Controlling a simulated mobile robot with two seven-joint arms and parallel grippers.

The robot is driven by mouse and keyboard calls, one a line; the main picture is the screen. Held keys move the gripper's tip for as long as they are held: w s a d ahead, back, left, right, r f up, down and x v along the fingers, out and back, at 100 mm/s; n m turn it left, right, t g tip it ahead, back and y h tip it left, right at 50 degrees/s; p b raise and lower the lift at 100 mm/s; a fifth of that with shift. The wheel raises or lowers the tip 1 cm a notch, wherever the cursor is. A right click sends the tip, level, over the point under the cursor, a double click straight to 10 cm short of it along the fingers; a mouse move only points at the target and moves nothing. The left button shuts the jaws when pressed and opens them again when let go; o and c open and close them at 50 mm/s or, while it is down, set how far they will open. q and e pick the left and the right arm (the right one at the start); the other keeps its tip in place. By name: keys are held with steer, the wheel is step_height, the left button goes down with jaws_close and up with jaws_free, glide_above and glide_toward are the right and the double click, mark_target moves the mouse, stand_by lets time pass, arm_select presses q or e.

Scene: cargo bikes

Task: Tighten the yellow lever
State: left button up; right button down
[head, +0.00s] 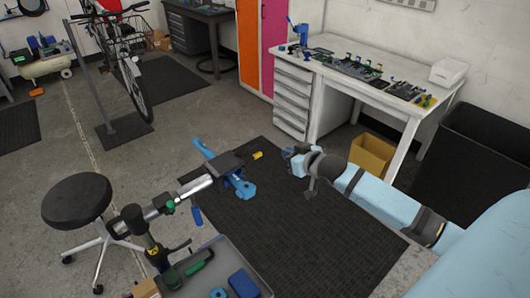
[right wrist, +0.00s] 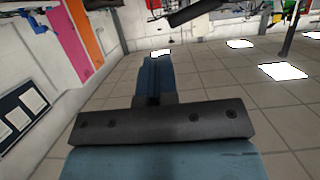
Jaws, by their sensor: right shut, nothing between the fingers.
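A bike repair stand's clamp (head: 228,163) has a dark head, a silver arm and blue parts. A small yellow piece (head: 257,155) shows at the clamp's right end; it may be the lever's tip. A second yellow part (head: 153,250) shows on the stand's dark upright; I cannot tell which one is the lever. My right gripper (head: 292,156) is to the right of the clamp, apart from it. It is shut and empty; its blue fingers (right wrist: 154,80) point away in the right wrist view. My left gripper is not in view.
A black stool (head: 77,200) stands at left. A grey tool tray (head: 225,252) is on the stand. A white workbench (head: 340,70) with tools and a cardboard box (head: 371,155) stand behind my right arm. A black mat (head: 310,235) covers the floor.

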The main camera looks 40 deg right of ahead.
steer(key=s+d+f+p+x, duration=0.1)
steer(key=f+p+x, duration=0.1)
steer(key=x, duration=1.1)
steer(key=shift+a+f, duration=0.45)
